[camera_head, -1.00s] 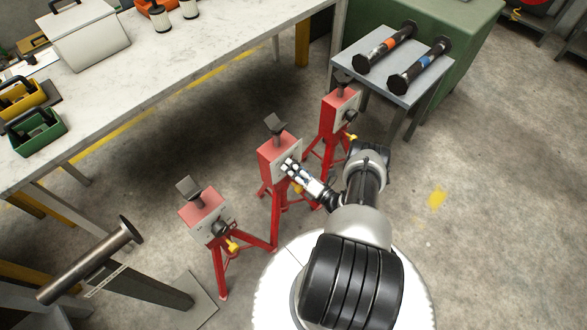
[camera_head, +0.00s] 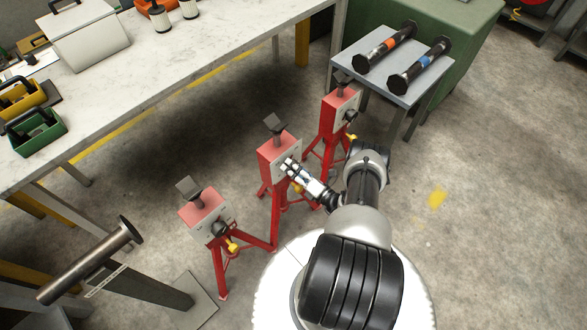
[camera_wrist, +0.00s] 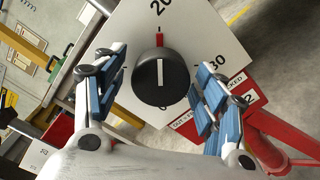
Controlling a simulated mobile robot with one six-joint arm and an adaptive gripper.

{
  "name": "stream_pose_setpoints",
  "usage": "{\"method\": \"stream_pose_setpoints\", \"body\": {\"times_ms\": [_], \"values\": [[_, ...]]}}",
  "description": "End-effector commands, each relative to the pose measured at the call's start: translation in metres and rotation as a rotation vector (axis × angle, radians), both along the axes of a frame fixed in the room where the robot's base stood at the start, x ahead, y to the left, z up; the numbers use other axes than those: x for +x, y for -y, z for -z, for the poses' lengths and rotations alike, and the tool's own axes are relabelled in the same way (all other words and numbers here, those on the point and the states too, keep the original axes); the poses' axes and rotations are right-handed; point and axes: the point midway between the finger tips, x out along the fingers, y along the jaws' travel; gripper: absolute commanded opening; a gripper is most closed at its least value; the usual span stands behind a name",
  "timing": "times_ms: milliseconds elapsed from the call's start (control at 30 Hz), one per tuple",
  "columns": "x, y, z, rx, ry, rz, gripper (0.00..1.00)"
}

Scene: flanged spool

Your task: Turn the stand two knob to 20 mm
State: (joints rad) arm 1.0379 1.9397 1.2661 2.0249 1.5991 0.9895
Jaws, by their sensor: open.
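The stand two (camera_head: 275,152) is the middle of three red stands in the head view, with a grey V-shaped top. My gripper (camera_head: 289,168) is at its front plate and hides its knob there. In the wrist view the black round knob (camera_wrist: 162,78) sits on a white dial plate (camera_wrist: 205,40). Its white line points up at a red mark (camera_wrist: 159,40) below the number 20. The number 30 is to the right. My gripper (camera_wrist: 160,80) is open, with blue-padded fingers left and right of the knob and a visible gap on each side.
Similar red stands are at the near left (camera_head: 203,215) and far right (camera_head: 340,105). A grey table (camera_head: 365,82) bears two dark-ended spools. A long workbench (camera_head: 150,65) runs along the left. A metal bar on a post (camera_head: 90,262) stands at the lower left. The right floor is clear.

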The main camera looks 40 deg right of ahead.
Motion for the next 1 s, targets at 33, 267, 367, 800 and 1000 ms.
{"method": "stream_pose_setpoints", "body": {"times_ms": [33, 267, 367, 800, 1000], "values": [[0.0, 0.0, 0.0, 0.0, 0.0, 0.0, 0.65], [-0.004, 0.001, 0.0, 0.001, 0.0, 0.001, 0.65], [-0.017, 0.003, 0.0, 0.002, -0.001, 0.004, 0.65], [-0.103, 0.009, 0.0, 0.0, 0.0, 0.004, 0.65], [-0.119, 0.009, 0.0, 0.001, 0.0, 0.001, 0.65]]}}
